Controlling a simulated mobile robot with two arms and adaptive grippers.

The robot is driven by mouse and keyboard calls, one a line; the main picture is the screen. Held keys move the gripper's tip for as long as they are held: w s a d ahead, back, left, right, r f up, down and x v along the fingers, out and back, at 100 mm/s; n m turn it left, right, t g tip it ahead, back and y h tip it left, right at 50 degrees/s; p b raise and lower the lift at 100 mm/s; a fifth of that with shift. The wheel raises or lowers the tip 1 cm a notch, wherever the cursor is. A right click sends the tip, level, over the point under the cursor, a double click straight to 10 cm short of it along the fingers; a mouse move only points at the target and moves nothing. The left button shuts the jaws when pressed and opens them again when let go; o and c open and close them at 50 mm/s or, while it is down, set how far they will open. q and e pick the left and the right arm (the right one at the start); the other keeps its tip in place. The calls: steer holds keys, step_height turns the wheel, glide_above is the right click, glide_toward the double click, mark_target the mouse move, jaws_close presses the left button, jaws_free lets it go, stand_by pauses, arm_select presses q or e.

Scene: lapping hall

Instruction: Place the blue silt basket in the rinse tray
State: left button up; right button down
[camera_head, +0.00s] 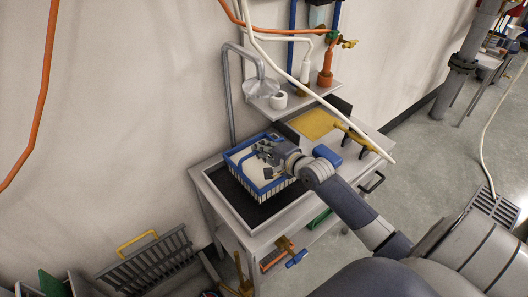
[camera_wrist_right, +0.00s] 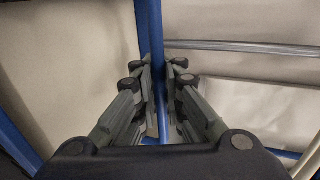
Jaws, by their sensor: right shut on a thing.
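The blue silt basket (camera_head: 239,173) has a blue rim and pale, ribbed walls. It is over the dark-floored rinse tray (camera_head: 213,187) on the bench at the wall; whether it rests on the tray's floor or hangs just above it, I cannot tell. My right gripper (camera_head: 266,156) is at the basket's top, partly hiding its inside. In the right wrist view, the fingers of the right gripper (camera_wrist_right: 160,75) are shut on a blue bar of the basket (camera_wrist_right: 149,30). My left gripper is not in view.
A yellow mat (camera_head: 314,124) and a blue object (camera_head: 327,154) lie to the right on the bench. A shelf with a white roll (camera_head: 279,100) is above. Hoses hang in front of the wall. A grey rack (camera_head: 150,264) stands lower left.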

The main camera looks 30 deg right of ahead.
steer(key=shift+w+d+f+p, duration=0.1)
steer(key=shift+w+d+f, duration=0.15)
steer(key=shift+f, duration=0.25)
steer(key=shift+w+d+f+p, duration=0.15)
steer(key=shift+d+f, duration=0.05)
steer(key=shift+f, duration=0.35)
steer(key=shift+w+d+f+p, duration=0.1)
steer(key=shift+w+d+f, duration=0.15)
steer(key=shift+f, duration=0.4)
steer(key=shift+s+f, duration=0.1)
steer(key=shift+f, duration=0.05)
steer(key=c, duration=1.7)
jaws_free()
steer(key=shift+f, duration=0.1)
steer(key=v, duration=1.2)
steer(key=shift+a+r+b, duration=0.1)
steer(key=shift+r+b, duration=0.1)
steer(key=shift+b, duration=0.15)
steer(key=shift+f, duration=0.1)
